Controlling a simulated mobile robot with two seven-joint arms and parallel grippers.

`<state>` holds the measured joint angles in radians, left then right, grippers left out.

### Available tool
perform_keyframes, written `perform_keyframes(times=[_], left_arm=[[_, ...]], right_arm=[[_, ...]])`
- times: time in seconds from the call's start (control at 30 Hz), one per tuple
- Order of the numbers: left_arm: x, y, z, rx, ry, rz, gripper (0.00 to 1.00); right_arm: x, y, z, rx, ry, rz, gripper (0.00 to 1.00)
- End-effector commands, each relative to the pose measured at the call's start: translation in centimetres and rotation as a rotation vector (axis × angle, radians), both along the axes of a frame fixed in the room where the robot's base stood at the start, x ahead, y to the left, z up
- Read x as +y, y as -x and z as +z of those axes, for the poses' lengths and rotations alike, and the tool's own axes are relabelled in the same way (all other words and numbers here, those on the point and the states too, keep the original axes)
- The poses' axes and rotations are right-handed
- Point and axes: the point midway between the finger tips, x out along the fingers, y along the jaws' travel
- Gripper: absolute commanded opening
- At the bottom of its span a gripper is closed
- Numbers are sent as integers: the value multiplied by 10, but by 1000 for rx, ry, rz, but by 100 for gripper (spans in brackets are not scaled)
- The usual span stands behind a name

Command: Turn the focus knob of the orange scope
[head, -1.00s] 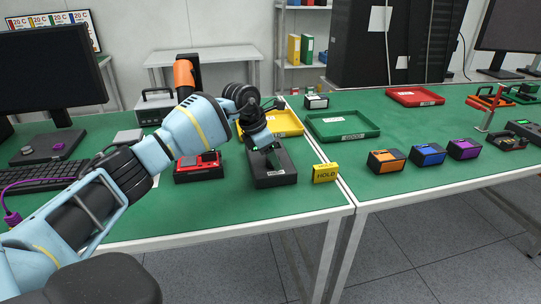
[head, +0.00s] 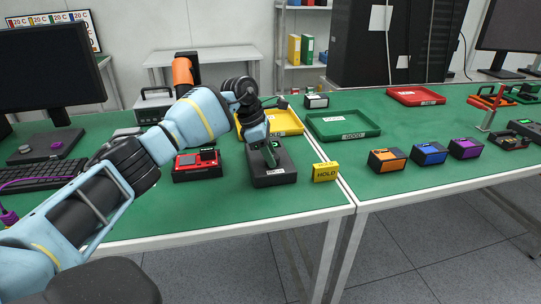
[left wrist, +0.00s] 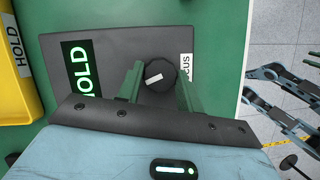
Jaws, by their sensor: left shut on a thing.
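The orange scope (head: 183,75) stands upright toward the back left in the head view. A black control box (head: 286,173) lies near the front table edge. The left wrist view shows its round black knob (left wrist: 160,75) with a white pointer mark, beside a partly covered label ending "CUS". The box's display (left wrist: 82,68) reads HOLD in green. My left gripper (head: 271,154) is over the box; in the left wrist view its green fingers (left wrist: 160,85) are on either side of the knob, shut on it. My right gripper is not visible in the head view.
A yellow tray (head: 287,118) lies behind the box, a green tray (head: 343,125) to the right. A red device (head: 198,173) is left of the box, a yellow HOLD block (head: 325,172) right of it. A monitor (head: 50,68) and keyboard (head: 40,175) stand left.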

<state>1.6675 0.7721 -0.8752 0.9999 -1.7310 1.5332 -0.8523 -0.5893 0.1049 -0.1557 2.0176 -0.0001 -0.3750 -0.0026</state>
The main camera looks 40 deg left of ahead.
Motion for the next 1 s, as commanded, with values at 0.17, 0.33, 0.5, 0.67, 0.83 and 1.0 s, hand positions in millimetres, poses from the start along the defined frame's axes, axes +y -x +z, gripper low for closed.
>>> perform_keyframes(times=[0.17,0.33,0.5,0.67,0.83,1.0], left_arm=[[0,0,-1,1,0,-43,14],[0,0,-1,1,-1,-43,14],[0,0,-1,1,0,-43,45],[0,0,0,0,0,-42,58],[0,0,0,0,0,-42,58],[3,1,8,-2,0,-41,58]], right_arm=[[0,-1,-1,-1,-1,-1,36],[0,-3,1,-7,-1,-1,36],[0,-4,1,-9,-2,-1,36],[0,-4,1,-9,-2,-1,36],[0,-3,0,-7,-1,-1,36],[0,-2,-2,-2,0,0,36]])
